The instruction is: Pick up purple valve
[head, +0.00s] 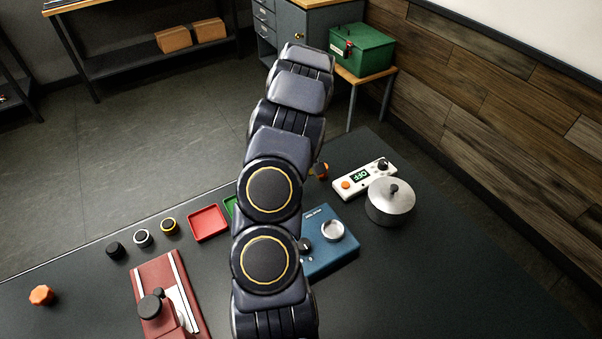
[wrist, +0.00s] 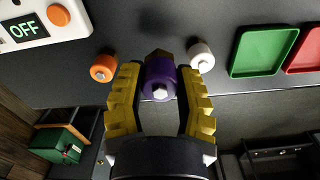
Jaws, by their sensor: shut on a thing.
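In the head view my own arm hides the valve and the gripper.
In the wrist view, an orange valve (wrist: 103,68) stands left of the fingers and a white one (wrist: 202,56) right. Green (wrist: 268,52) and red (wrist: 306,50) trays lie further right. The OFF-display box (head: 362,179), metal pot (head: 390,203) and blue device (head: 332,250) stand on the table.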

